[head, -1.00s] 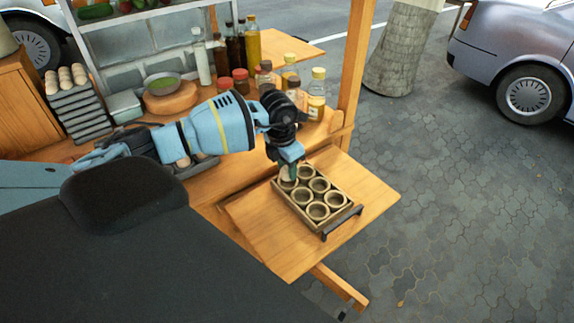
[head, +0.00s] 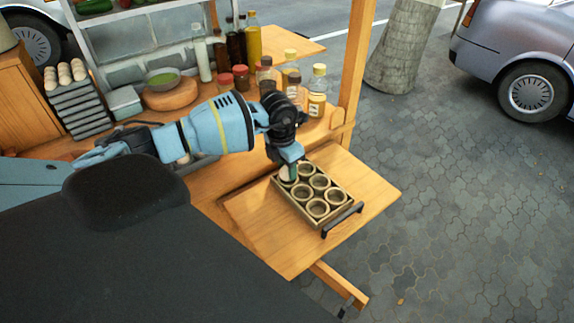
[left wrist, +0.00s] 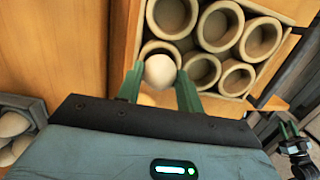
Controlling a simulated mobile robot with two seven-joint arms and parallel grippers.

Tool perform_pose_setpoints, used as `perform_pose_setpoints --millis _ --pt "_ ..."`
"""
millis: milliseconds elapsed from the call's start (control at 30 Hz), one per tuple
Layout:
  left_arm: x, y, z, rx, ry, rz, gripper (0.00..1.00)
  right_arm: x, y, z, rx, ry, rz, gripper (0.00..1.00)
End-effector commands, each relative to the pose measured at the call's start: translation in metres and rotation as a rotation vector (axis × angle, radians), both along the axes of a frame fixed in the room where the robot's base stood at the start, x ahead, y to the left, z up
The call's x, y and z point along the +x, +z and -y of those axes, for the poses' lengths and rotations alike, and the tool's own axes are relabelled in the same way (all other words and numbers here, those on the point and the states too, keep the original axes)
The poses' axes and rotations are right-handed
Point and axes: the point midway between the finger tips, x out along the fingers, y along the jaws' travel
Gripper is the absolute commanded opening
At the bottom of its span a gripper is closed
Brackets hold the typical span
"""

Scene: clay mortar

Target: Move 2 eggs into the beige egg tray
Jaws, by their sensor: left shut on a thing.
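The beige egg tray (head: 345,208) is a wooden-framed box of round cups on the pull-out board; it also shows in the left wrist view (left wrist: 278,60). My left gripper (head: 288,174) is over the tray's far-left corner. In the left wrist view its green fingers (left wrist: 160,88) are shut on a pale egg (left wrist: 160,71), at or just above a cup rim; I cannot tell if it touches. The other cups in view look empty.
A grey tray with eggs (left wrist: 14,125) lies at the lower left of the wrist view. A stack of grey trays (head: 78,108) with eggs on top stands at the left. Bottles (head: 317,92) and jars line the counter behind my arm. The board (head: 262,225) around the tray is bare.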

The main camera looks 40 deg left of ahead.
Motion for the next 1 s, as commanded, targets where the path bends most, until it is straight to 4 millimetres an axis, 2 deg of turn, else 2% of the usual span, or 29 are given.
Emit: perform_pose_setpoints --millis 1000 --pt "0.000 -0.014 0.000 -0.001 0.000 0.000 0.29 -0.006 -0.007 -0.003 0.008 -0.010 -0.016 0.35"
